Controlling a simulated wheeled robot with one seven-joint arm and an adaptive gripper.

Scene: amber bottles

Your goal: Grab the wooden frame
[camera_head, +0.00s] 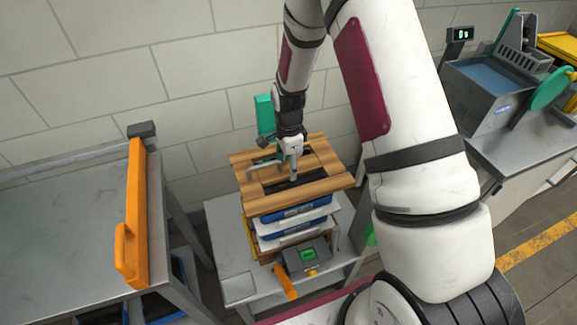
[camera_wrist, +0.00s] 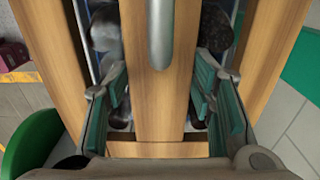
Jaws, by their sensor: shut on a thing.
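The wooden frame (camera_head: 312,191) is a light brown rectangle with dark openings, on top of a stack of blue and white trays. My gripper (camera_head: 281,170) reaches down onto it from above. In the wrist view, its green-padded fingers stand on either side of the frame's middle wooden bar (camera_wrist: 168,115), and my gripper (camera_wrist: 162,85) is shut on it. A rounded grey metal piece lies over the far part of that bar. I cannot tell whether the frame is clear of the top tray. Dark and grey shapes show through the openings, partly hidden.
The blue and white trays (camera_head: 290,226) stand on a small grey table (camera_head: 232,262). A grey device with a green button (camera_head: 309,254) sits in front. A metal bench with an orange rail (camera_head: 136,215) is at left. Another machine bench (camera_head: 530,140) is at right.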

